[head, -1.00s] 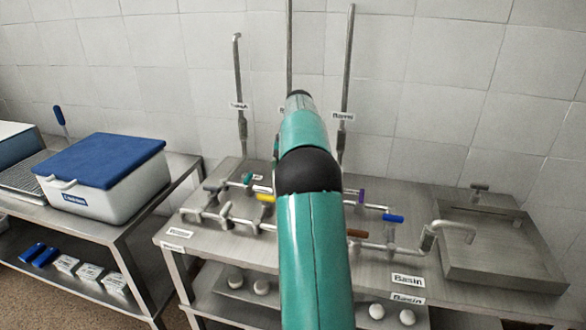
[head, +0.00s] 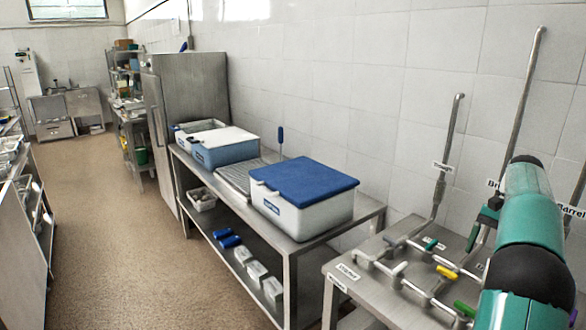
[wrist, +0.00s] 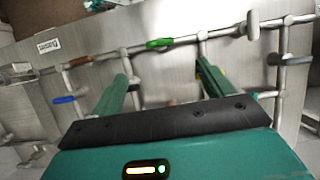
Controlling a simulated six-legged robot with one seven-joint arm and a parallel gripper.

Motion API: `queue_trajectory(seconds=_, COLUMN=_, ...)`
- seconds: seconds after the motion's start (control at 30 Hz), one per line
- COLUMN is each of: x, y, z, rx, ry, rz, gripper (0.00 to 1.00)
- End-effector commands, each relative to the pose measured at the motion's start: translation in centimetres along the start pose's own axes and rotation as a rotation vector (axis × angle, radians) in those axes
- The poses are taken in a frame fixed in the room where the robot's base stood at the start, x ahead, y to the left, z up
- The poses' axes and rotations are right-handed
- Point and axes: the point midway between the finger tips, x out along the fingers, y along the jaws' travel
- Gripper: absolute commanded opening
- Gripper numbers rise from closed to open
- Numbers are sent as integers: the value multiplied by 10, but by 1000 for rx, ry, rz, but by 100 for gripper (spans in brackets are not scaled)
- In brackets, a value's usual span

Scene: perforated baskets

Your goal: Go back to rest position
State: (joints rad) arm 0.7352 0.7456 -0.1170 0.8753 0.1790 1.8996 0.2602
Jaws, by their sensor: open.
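My gripper (wrist: 160,85) shows in the wrist view with two green fingers set well apart and nothing between them. It is above the steel table with pipes and coloured valve handles. A green handle (wrist: 158,43) lies just beyond the fingertips, a blue handle (wrist: 64,99) and a brown handle (wrist: 77,62) lie to the left. In the head view my green arm stands at the right edge and hides part of the pipe table (head: 345,285); the gripper itself is hidden there. A yellow handle (head: 446,272) and a green handle (head: 464,309) show left of the arm.
A white bin with a blue lid (head: 304,185) stands on the neighbouring steel bench (head: 290,250). Two more bins (head: 222,146) stand behind it. A steel cabinet (head: 188,110) and shelves are farther back. The brown floor aisle (head: 120,240) on the left is clear.

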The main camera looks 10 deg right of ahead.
Motion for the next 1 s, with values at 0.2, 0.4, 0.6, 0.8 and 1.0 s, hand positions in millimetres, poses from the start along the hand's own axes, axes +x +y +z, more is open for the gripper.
queue_trajectory(seconds=0.2, x=-16, y=-35, z=51, rx=-102, ry=87, rz=0, gripper=80)
queue_trajectory(seconds=0.4, x=-20, y=-69, z=124, rx=-247, ry=203, rz=0, gripper=80)
queue_trajectory(seconds=0.6, x=-9, y=-90, z=200, rx=-403, ry=317, rz=-2, gripper=80)
queue_trajectory(seconds=0.8, x=15, y=-95, z=271, rx=-565, ry=431, rz=-7, gripper=80)
queue_trajectory(seconds=1.0, x=53, y=-88, z=335, rx=-735, ry=544, rz=-15, gripper=80)
